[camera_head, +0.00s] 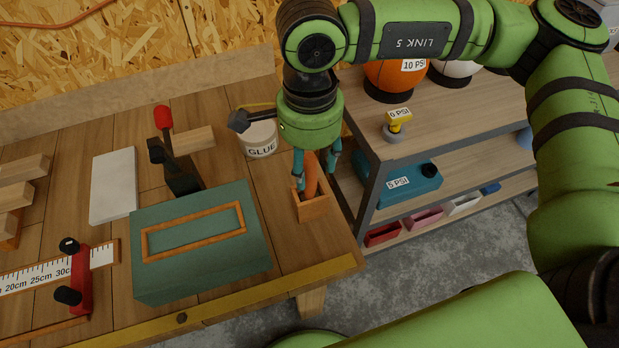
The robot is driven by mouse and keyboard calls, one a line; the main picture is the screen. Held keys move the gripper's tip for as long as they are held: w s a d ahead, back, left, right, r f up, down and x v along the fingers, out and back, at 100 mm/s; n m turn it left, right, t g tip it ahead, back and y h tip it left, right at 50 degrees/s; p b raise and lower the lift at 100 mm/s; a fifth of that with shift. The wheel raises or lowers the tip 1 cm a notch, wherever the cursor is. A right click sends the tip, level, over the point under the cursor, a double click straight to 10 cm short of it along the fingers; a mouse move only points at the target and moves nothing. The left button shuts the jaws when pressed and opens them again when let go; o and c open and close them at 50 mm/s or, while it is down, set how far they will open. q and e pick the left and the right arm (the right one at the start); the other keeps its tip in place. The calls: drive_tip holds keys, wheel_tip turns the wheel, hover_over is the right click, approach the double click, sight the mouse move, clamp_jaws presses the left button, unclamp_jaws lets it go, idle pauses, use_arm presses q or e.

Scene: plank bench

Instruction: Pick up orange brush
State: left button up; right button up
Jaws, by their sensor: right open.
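The orange brush (311,178) stands upright in a small wooden box (314,208) near the right edge of the plank bench (290,258). My right gripper (315,172) points down over it, with one teal finger on each side of the brush. The fingers are open. I cannot tell whether either finger touches the brush. The brush's lower end is hidden in the box, and its top is partly covered by the gripper. My left gripper is not in view.
A white GLUE pot (261,143) stands just left of the right gripper. A green box (200,275), a red-handled clamp (165,120) and a ruler (40,274) lie further left. A shelf unit (440,110) with balls and bins stands to the right, close to the bench.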

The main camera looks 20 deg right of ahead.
sight(310, 187)
wheel_tip(310, 187, down, 2)
drive_tip(key=shift+f, duration=0.2)
drive_tip(key=shift+w, duration=0.1)
clamp_jaws()
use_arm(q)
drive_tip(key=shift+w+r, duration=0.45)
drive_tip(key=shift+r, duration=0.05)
